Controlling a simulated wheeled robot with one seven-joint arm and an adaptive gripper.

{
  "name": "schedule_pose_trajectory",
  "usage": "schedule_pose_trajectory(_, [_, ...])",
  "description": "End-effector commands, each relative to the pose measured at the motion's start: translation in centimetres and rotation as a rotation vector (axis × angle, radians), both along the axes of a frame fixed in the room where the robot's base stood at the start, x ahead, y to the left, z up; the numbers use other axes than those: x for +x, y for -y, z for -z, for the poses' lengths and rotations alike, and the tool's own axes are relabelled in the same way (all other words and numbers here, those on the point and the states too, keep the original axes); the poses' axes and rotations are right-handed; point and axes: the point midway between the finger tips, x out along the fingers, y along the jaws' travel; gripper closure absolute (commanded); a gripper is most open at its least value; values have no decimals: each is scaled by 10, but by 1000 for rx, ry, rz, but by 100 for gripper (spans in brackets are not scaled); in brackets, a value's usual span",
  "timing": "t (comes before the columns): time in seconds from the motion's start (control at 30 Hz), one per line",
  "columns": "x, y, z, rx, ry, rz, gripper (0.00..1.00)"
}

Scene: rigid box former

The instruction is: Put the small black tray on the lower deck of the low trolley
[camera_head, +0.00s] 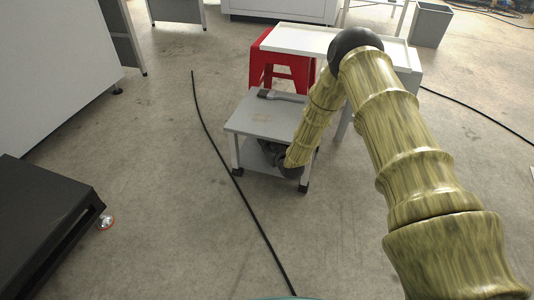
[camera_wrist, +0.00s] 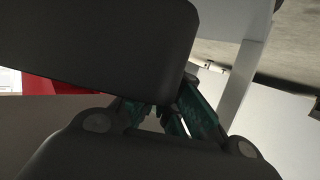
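The low trolley (camera_head: 258,122) stands at mid-picture in the head view, with a grey top and a lower deck (camera_head: 251,157) between its legs. My arm reaches down along its right side. My gripper is mostly hidden there in the head view; it shows in the wrist view (camera_wrist: 168,118), with teal fingers close together at the edge of the small black tray (camera_wrist: 100,45). The gripper looks shut on this tray. In the head view only a dark patch shows between the decks. Whether the tray touches the lower deck cannot be told.
A brush (camera_head: 281,96) lies on the trolley's top. A red stool (camera_head: 266,68) and a white table (camera_head: 300,40) stand close behind. A black cable (camera_head: 222,150) runs on the floor left of the trolley. A black bench (camera_head: 40,215) is at lower left.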

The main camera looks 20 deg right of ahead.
Motion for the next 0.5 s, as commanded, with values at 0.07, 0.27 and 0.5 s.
schedule_pose_trajectory(0.07, [8,6,2,-1,3,2,100])
schedule_pose_trajectory(0.27, [7,5,29,0,0,0,100])
schedule_pose_trajectory(0.5, [7,5,34,0,2,0,100])
